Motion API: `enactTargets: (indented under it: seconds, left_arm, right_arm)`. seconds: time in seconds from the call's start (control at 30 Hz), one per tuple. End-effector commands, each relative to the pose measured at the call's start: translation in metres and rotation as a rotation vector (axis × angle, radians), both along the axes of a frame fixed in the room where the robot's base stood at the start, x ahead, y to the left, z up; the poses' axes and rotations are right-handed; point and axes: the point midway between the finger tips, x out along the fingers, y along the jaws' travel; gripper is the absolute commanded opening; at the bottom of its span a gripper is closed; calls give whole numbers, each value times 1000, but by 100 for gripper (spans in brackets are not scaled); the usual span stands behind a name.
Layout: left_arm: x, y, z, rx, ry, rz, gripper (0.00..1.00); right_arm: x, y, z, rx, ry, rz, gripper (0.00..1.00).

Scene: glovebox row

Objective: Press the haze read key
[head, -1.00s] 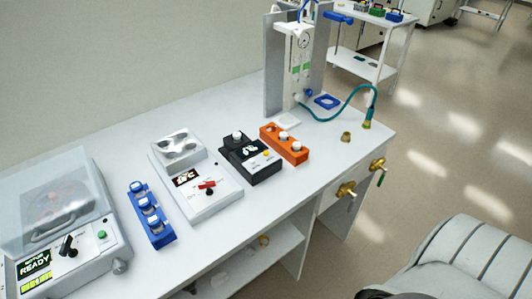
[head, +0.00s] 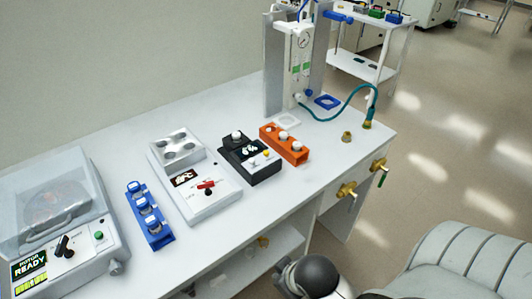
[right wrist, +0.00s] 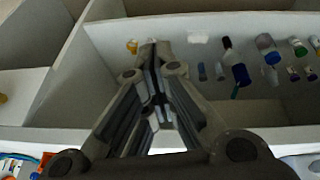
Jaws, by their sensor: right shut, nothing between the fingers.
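The black meter (head: 252,158) stands on the bench between the white heater-like unit and the orange rack. My right gripper (head: 283,262) shows partly at the bottom of the head view, low in front of the bench and well apart from the meter. In the right wrist view my right gripper (right wrist: 155,55) is shut and empty, its fingers pointing at the shelf under the bench. My left gripper is not in view.
An orange rack (head: 270,131) with white-capped vials is right of the meter. A white unit with a red lever (head: 207,186) and a blue rack (head: 154,233) are left. Brass valves (head: 347,190) stick out at the bench front. Small vials (right wrist: 240,74) show in the wrist view.

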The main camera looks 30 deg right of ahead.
Motion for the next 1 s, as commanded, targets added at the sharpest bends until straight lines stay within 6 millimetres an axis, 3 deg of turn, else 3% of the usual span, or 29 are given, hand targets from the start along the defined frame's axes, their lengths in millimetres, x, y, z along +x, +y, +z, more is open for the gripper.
enactTargets:
  seconds: [0.27,0.37,0.5,0.57,0.7,0.8,0.9,1.0]
  left_arm:
    - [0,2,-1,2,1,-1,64]
    - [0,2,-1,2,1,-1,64]
    - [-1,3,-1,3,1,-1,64]
    - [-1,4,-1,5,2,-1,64]
    - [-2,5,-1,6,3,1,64]
    - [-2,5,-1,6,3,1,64]
    - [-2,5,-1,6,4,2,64]
    - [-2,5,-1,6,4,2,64]
  right_arm:
    - [100,-56,70,-313,-396,101,0]
    - [143,-73,110,-484,-575,176,0]
    - [200,-84,187,-799,-855,334,0]
    - [220,-80,225,-960,-975,425,0]
    - [248,-49,298,-1358,-1208,681,0]
    - [258,-19,329,-1651,-1316,901,0]
    - [265,10,339,-1937,-1363,1158,0]
    - [274,28,330,-2205,-1335,1456,0]
